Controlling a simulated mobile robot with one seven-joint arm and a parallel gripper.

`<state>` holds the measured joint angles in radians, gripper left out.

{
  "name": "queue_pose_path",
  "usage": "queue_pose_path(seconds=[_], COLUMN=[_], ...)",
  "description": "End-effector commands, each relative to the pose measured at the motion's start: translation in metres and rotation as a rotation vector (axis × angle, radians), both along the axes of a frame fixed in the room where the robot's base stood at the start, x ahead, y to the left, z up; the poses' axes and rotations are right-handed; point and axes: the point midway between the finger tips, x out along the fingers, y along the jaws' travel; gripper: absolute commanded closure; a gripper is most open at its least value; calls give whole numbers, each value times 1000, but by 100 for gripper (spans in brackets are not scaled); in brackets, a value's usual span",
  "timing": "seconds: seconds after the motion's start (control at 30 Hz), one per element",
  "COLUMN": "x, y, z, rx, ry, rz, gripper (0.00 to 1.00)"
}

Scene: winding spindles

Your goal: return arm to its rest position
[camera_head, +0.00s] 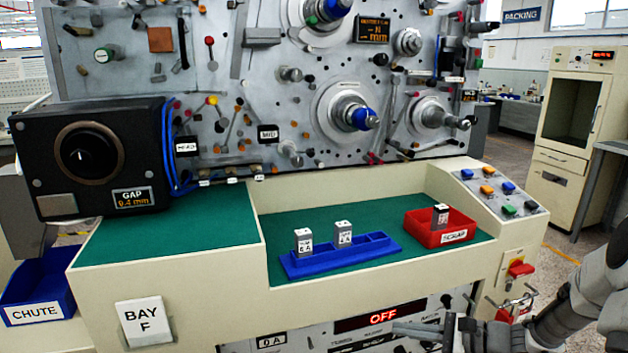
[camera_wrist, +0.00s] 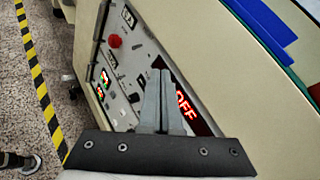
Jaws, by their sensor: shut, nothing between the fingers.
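My gripper (camera_head: 398,327) is at the lower right in the head view, low in front of the machine's lower panel, beside the red OFF display (camera_head: 380,317). My arm reaches in from the right edge with the gripper pointing left. In the wrist view my gripper (camera_wrist: 160,74) has its two grey fingers together, with nothing between them. The fingers point toward the lower panel and cover part of it.
A blue rack (camera_head: 335,258) with two labelled blocks and a red SCRAP tray (camera_head: 440,229) holding one block sit on the green bench. The wrist view shows a yellow-black floor stripe (camera_wrist: 42,92).

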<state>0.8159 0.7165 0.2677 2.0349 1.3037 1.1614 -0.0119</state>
Motion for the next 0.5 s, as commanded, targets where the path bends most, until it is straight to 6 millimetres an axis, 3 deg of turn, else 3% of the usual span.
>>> queue_pose_path(seconds=[0.03,0.2,0.5], x=[-7,-40,-105], y=[17,61,107], z=[12,40,80], rx=[-63,-269,-644], ry=[-16,-61,-182], rz=[72,304,658], gripper=[100,100,100])
